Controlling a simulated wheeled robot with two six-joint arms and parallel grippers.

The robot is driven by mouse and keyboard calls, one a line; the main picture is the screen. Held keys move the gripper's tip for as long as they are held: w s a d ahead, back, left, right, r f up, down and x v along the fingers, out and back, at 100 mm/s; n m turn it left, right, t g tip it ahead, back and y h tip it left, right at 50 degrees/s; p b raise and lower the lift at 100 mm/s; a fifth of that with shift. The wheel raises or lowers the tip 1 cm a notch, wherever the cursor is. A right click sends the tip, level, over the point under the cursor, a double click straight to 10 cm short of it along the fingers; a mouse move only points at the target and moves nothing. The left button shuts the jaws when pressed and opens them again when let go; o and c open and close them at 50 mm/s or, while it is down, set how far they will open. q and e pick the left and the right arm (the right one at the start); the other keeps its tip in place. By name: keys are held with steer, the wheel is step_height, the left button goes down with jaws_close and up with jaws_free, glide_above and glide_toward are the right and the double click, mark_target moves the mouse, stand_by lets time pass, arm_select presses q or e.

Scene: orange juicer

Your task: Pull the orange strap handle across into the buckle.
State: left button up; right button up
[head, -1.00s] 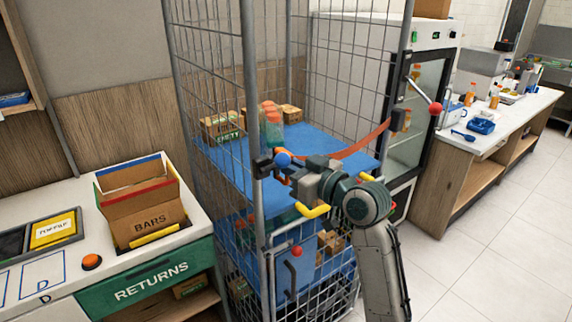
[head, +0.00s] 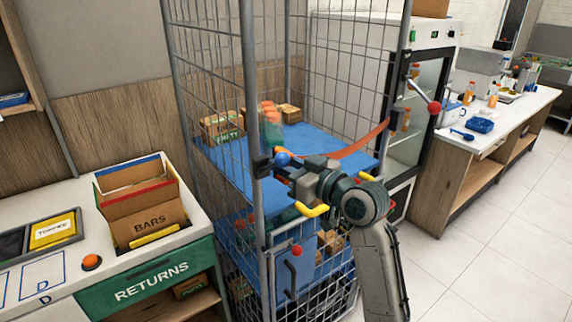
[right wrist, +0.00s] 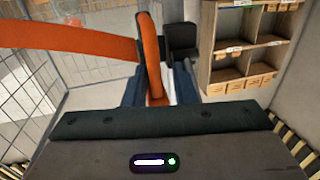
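The orange strap (head: 362,143) runs from the right post across the open front of the wire cage trolley toward the left post. Its orange loop handle (right wrist: 149,55) stands upright between the fingers of my right gripper (right wrist: 158,85), which is shut on it. The dark buckle (head: 262,166) is on the left front post. In the right wrist view the black buckle (right wrist: 182,40) is just right of the handle, very close; I cannot tell whether they touch. In the head view my right gripper (head: 288,170) largely hides the handle. My left gripper is not in view.
The cage (head: 249,90) has a blue shelf (head: 310,140) with cartons and orange-topped bottles. The returns counter (head: 190,232) stands left, a glass-door cooler (head: 425,90) right. Floor at the right is clear.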

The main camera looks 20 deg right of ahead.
steer(key=shift+s, duration=0.1)
steer(key=b+v, duration=0.4)
steer(key=v, duration=0.6)
steer(key=shift+s+d, duration=0.25)
steer(key=shift+d, duration=0.05)
stand_by(0.3)
